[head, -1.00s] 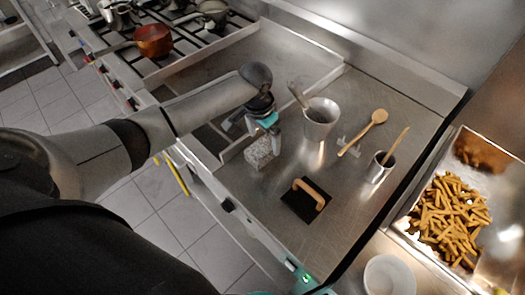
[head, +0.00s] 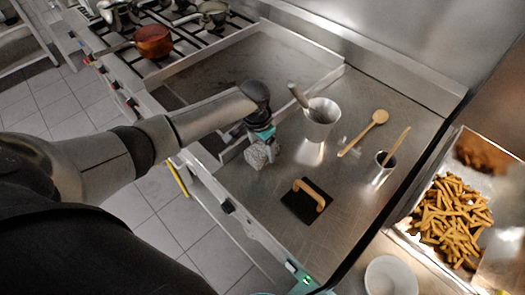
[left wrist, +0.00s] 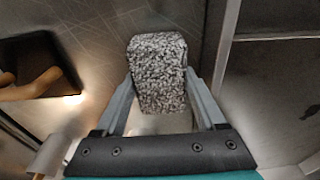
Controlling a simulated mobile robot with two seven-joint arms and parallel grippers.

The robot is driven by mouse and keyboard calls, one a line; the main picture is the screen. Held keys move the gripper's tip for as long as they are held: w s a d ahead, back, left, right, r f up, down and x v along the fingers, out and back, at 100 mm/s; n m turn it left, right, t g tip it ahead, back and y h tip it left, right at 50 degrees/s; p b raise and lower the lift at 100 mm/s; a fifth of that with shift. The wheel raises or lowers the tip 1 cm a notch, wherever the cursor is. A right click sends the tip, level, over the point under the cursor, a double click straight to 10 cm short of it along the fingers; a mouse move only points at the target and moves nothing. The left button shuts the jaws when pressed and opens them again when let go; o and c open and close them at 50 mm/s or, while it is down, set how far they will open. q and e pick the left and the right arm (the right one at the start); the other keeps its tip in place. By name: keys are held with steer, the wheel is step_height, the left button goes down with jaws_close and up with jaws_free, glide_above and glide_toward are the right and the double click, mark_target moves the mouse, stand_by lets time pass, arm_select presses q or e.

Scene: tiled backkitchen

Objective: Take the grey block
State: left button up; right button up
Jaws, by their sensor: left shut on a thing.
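The grey block (head: 258,156) is speckled and sits between the fingers of my left gripper (head: 262,146) in the head view, above the steel counter near its front edge. In the left wrist view the grey block (left wrist: 158,72) is between the two fingers of the left gripper (left wrist: 160,95), which is shut on it. I cannot tell whether the block's underside is clear of the counter.
A black press with a wooden handle (head: 306,201) lies right of the block. A tray of fries (head: 402,226) is at the right. The griddle (head: 250,67) is bare.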

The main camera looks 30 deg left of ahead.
arm_select(q)
jaws_close()
steer(key=shift+r, duration=0.15)
